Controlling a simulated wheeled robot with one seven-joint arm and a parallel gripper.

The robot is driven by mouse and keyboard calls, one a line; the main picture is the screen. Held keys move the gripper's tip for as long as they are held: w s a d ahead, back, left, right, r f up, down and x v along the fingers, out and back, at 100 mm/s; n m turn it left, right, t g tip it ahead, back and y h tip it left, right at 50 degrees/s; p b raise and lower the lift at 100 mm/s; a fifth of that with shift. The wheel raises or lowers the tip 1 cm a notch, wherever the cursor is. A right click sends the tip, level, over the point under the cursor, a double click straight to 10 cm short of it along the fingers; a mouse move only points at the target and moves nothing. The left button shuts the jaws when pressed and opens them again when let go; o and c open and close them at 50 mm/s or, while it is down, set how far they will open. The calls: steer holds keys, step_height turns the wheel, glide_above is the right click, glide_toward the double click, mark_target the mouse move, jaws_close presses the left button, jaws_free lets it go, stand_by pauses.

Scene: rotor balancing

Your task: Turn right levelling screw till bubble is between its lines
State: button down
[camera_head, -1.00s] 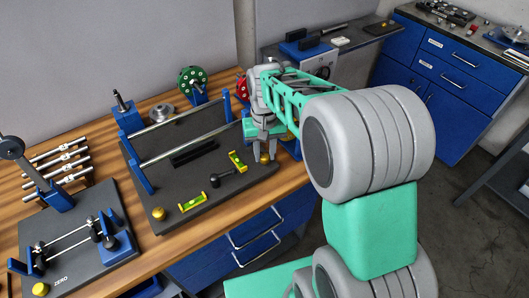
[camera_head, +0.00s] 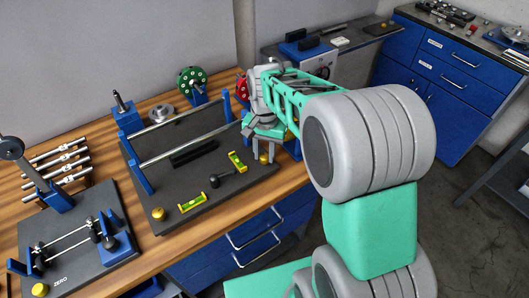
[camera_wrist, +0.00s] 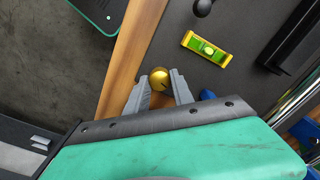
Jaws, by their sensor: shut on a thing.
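The right levelling screw is a brass knob with a dark slot (camera_wrist: 159,78) at the edge of the dark base plate (camera_wrist: 255,20). In the head view the knob (camera_head: 264,158) is partly covered by my gripper. My gripper (camera_wrist: 158,80) is shut on it, one grey finger on each side. The near level is a yellow vial with green fluid (camera_wrist: 207,48); its pale bubble appears near the middle, but its exact place against the lines is too small to tell. In the head view this level (camera_head: 237,161) lies left of my gripper, and a second level (camera_head: 192,203) lies near the front edge.
The left levelling screw (camera_head: 158,213) is at the plate's front left corner. Two metal rails (camera_head: 185,143) on blue posts stand over the plate. A dark round knob (camera_head: 214,181) stands between the levels. A ZERO-marked fixture (camera_head: 85,240) is at the left. The bench edge is close by.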

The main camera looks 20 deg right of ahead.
mark_target(265, 156)
steer(key=c, duration=1.1)
jaws_free()
step_height(265, 156, up, 8)
steer(key=shift+f+b, duration=0.1)
steer(key=shift+b, duration=0.35)
